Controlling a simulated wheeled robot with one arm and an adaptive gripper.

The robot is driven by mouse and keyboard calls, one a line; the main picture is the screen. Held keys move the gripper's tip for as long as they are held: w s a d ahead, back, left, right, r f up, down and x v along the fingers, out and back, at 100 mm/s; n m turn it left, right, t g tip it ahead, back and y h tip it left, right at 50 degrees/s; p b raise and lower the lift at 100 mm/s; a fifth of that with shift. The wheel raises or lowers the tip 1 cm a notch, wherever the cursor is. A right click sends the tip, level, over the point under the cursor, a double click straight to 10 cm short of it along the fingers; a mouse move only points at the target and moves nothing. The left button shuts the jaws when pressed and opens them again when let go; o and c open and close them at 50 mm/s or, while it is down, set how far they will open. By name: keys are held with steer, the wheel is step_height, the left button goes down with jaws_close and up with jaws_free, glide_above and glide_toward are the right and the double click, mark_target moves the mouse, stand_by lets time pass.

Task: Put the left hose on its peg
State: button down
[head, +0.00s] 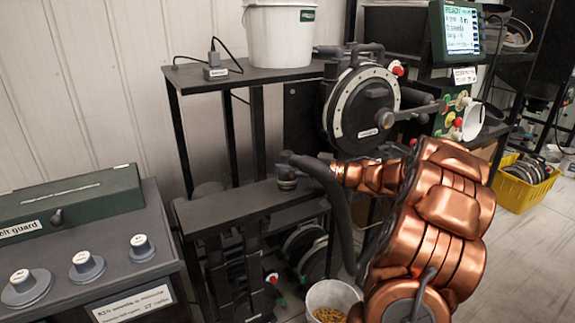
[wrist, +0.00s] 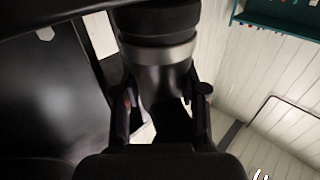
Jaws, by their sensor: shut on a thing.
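My gripper (wrist: 163,112) is shut on a dark round hose end (wrist: 160,80) with a light grey band, seen between its two fingers in the wrist view. In the head view my copper arm reaches left toward the seed meter stand, and its fingers are hard to make out. A thick black hose (head: 342,215) bends over beside the arm and hangs down in front of the stand. A short dark round fitting (head: 287,181) stands on the lower shelf near the hose's upper bend. I cannot tell which part is the left hose's peg.
The black lower shelf (head: 235,207) lies below the round seed meter (head: 362,108). A white bucket (head: 279,35) stands on the upper shelf. A small tub of yellow grain (head: 331,300) is on the floor under the hose. A bench with knobs (head: 87,267) is at left.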

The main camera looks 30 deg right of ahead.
steer(key=shift+f, duration=0.2)
steer(key=c, duration=0.5)
jaws_free()
steer(key=shift+c, duration=0.2)
steer(key=v, duration=1.2)
steer(key=shift+a+f, duration=0.1)
